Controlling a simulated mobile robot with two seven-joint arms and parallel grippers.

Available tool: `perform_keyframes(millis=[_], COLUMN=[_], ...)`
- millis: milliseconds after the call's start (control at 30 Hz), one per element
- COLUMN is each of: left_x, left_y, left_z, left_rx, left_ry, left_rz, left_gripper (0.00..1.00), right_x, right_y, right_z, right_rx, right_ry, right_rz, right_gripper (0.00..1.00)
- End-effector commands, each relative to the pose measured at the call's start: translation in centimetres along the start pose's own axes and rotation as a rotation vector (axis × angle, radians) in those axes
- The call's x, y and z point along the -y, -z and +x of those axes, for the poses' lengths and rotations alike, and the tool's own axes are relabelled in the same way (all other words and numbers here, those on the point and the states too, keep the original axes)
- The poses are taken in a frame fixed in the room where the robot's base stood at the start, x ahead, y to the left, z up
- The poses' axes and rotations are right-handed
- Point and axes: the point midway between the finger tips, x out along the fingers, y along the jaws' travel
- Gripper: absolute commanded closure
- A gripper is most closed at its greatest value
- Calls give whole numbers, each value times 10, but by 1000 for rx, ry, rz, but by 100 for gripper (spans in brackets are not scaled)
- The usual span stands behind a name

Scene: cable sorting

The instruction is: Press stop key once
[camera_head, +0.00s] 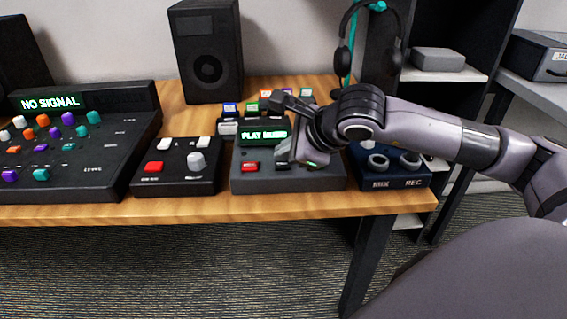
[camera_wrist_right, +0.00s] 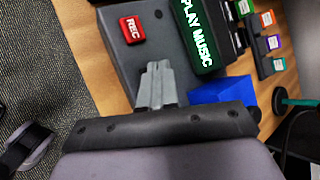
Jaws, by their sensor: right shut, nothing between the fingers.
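A dark grey player (camera_head: 240,183) sits near the table's front edge, with a lit green display (camera_head: 264,135) reading "PLAY MUSIC", partly covered in the head view. Its red key (camera_head: 250,167) reads "REC" in the right wrist view (camera_wrist_right: 132,30). I cannot read a stop label; a dark key (camera_head: 283,167) shows right of the red one, and my fingers hide part of the panel. My right gripper (camera_head: 284,152) is shut and empty over the panel's right part, its tips (camera_wrist_right: 156,66) pointing at the panel. I cannot tell whether they touch it. My left gripper is out of view.
A black box with a red button and grey knob (camera_head: 197,161) stands left of the player. Small coloured cartridges (camera_head: 230,108) stand behind the player. A large mixer (camera_head: 70,165), speaker (camera_head: 207,50) and headphone stand (camera_head: 350,55) surround them.

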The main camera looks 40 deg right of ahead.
Motion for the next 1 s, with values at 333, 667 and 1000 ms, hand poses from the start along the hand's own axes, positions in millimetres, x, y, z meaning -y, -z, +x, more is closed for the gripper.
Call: perform_keyframes(millis=[333, 667, 1000], left_x=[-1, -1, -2], left_y=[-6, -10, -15], left_z=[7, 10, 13], left_rx=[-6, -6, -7], left_ry=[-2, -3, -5], left_rz=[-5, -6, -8], left_gripper=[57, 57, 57], right_x=[-3, -5, -7], right_y=[3, 5, 7], right_z=[4, 7, 10], right_rx=[0, 0, 0], right_ry=[0, 0, -1], right_rz=[0, 0, 0], right_gripper=[100, 100, 100])
